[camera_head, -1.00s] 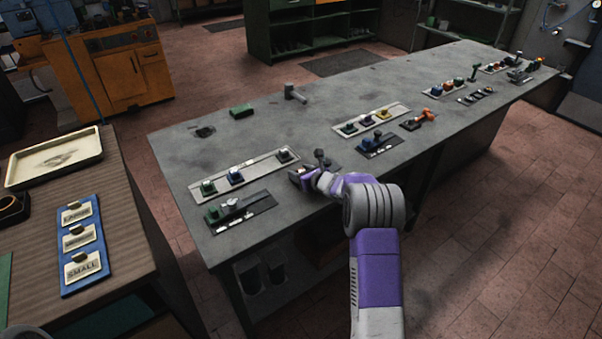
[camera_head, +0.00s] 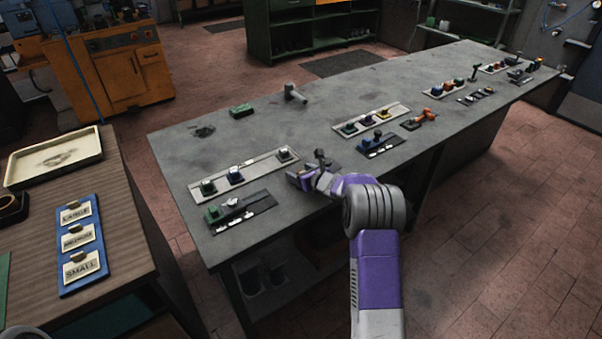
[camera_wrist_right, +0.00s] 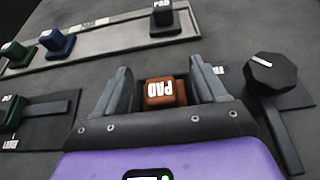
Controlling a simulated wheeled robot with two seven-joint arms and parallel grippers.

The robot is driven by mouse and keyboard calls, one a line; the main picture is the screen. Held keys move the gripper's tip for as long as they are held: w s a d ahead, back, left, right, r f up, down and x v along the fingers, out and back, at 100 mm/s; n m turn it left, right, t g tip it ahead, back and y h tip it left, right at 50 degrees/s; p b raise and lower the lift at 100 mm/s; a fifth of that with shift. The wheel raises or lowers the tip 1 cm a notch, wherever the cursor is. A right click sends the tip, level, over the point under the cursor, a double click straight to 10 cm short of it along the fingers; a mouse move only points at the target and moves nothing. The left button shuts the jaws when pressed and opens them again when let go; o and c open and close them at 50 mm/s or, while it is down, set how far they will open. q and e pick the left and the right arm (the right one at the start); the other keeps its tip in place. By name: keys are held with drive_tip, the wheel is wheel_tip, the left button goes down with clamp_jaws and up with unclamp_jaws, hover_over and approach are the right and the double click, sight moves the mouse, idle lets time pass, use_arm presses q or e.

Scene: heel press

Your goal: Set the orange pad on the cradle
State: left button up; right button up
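The orange pad (camera_wrist_right: 165,92), a brownish-orange block marked PAD, is between the fingers of my right gripper (camera_wrist_right: 163,85) in the right wrist view. Dark gaps show between the pad and both fingers, so the gripper looks open around it. In the head view my right gripper (camera_head: 302,178) is low at the near edge of the long grey bench. A black knob on a lever (camera_wrist_right: 271,75) stands just right of the gripper. The cradle is not clear to me, and what lies under the pad is hidden. My left gripper is not in view.
A pale rail (camera_head: 222,180) holds green, blue and black pads beyond the gripper. A dark plate with a green part (camera_head: 240,211) lies to the left. Another rail (camera_head: 371,120) and a blue fixture lie to the right. The bench beyond is mostly clear.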

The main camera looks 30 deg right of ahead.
drive_tip(key=shift+o, duration=0.7)
drive_tip(key=v, duration=0.7)
drive_tip(key=shift+s+r+p, duration=0.15)
drive_tip(key=shift+s+p, duration=0.15)
drive_tip(key=shift+p, duration=0.1)
